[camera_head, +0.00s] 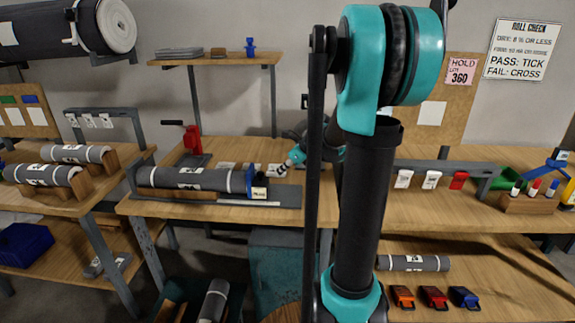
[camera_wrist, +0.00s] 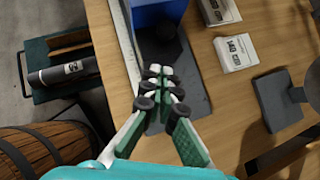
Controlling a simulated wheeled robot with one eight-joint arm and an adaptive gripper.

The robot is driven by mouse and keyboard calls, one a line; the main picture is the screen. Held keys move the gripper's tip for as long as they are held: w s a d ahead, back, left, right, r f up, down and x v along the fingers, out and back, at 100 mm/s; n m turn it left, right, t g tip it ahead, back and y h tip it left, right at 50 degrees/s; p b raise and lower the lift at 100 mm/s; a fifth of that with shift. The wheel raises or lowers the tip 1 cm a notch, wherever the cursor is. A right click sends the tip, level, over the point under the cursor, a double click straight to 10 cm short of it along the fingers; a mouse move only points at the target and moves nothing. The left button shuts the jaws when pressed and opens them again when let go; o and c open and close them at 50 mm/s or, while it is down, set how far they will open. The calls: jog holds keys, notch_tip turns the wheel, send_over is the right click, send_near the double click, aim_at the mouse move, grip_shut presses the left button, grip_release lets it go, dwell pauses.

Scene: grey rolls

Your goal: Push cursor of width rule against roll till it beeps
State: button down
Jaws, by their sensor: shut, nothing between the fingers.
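A grey roll (camera_head: 190,178) with white end bands lies on the middle bench. The blue cursor (camera_head: 249,176) of the width rule stands at the roll's right end; whether they touch cannot be told. A small labelled box (camera_head: 259,190) is beside the cursor. The pale rule strip (camera_head: 210,202) runs along the roll's front. My gripper (camera_head: 284,167) is just right of the cursor. The roll is out of the wrist view.
White cards (camera_wrist: 235,52) lie beside the dark mat (camera_wrist: 190,75). A dark grey stand base (camera_wrist: 277,99) is right of them. A red press (camera_head: 192,143) stands behind the roll. A wooden barrel (camera_wrist: 45,152) and a crate with a roll (camera_wrist: 63,72) are below the bench edge.

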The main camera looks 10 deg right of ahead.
aim_at(263, 175)
jog(key=shift+w+a+f, duration=0.35)
jog(key=shift+w+a, duration=0.25)
jog(key=shift+w+a+f, duration=0.4)
jog(key=shift+w+a, duration=0.25)
jog(key=shift+w+a+f, duration=0.35)
jog(key=shift+w+a, duration=0.25)
jog(key=shift+w+a, duration=0.35)
jog(key=shift+a, duration=0.2)
jog(key=shift+d, duration=0.1)
